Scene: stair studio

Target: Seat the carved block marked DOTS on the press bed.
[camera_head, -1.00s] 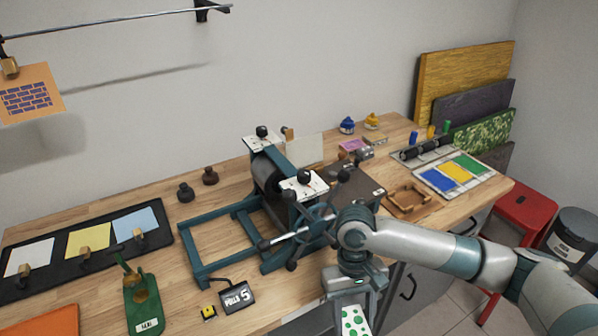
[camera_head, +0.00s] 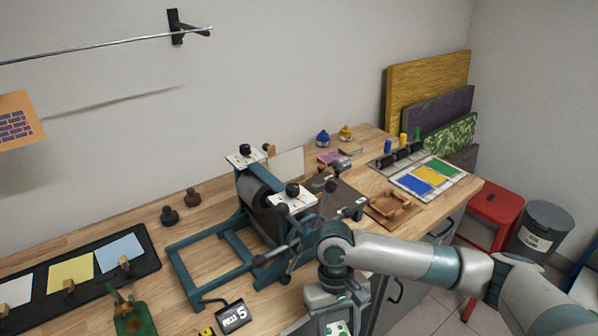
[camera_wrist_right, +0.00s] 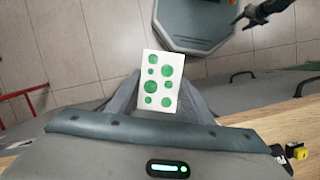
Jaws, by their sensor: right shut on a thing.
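The block with green dots on a pale face (camera_wrist_right: 160,80) is between the fingers of my right gripper (camera_wrist_right: 163,98) in the right wrist view. The gripper is shut on it. In the head view a small part of the dotted block (camera_head: 338,327) shows at the bottom edge, below my right wrist, in front of the bench edge. The press (camera_head: 265,200) stands on the bench, with a teal frame, a dark roller and a spoked handwheel. Its dark flat bed (camera_head: 345,200) extends to the right behind my right arm, which hides part of it. My left gripper is out of view.
A wooden cradle (camera_head: 392,208) and an ink tray with blue, yellow and green patches (camera_head: 433,176) lie right of the press. A counter reading "PULLS 5" (camera_head: 232,316) sits at the front. A red stool (camera_head: 497,212) and a grey bin (camera_head: 543,232) stand on the floor at right.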

